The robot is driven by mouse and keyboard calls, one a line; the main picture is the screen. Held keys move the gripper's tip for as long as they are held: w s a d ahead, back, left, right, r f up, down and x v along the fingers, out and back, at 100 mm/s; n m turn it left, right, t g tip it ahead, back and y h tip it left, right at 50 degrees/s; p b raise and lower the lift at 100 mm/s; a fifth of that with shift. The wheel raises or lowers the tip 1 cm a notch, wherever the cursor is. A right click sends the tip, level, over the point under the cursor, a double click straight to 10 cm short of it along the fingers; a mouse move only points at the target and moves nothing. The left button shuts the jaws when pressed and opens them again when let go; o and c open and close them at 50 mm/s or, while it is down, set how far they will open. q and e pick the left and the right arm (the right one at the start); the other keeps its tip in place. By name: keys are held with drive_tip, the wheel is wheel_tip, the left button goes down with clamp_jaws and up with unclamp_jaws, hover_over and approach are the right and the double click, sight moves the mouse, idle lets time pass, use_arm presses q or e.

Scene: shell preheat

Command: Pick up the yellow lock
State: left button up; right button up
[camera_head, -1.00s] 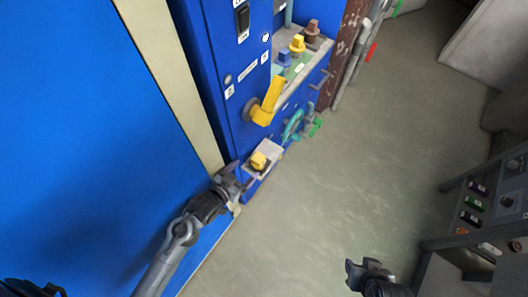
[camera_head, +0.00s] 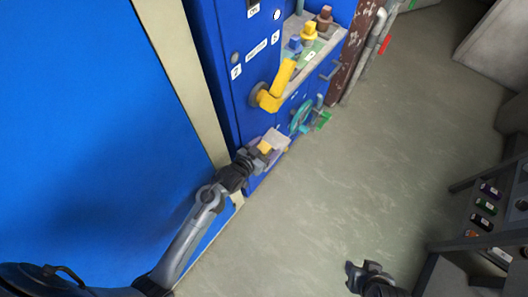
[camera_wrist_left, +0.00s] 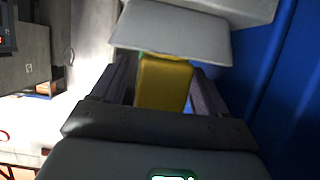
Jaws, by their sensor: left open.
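The yellow lock (camera_head: 265,147) sits on a small pale ledge (camera_head: 278,138) on the lower front of the blue cabinet. My left gripper (camera_head: 259,152) is at the lock, its jaws open. In the left wrist view, the yellow lock (camera_wrist_left: 163,85) stands between the two dark fingers, one on each side, with a grey piece (camera_wrist_left: 180,30) beyond it. I cannot tell whether the fingers touch it. My right gripper (camera_head: 356,274) is over the floor at the bottom, apart from the lock; its jaws are unclear.
A large yellow handle (camera_head: 280,84) sticks out of the blue cabinet (camera_head: 225,35) above the lock. A teal wheel (camera_head: 301,116) is right of the ledge. Blue, yellow and brown pieces stand on the cabinet's upper shelf (camera_head: 312,55).

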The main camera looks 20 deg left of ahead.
use_arm(q)
drive_tip(key=shift+w+d+f, duration=0.1)
drive_tip(key=shift+w+f, duration=0.1)
drive_tip(key=shift+w, duration=0.25)
drive_tip(key=c, duration=1.1)
drive_tip(key=shift+r, duration=0.2)
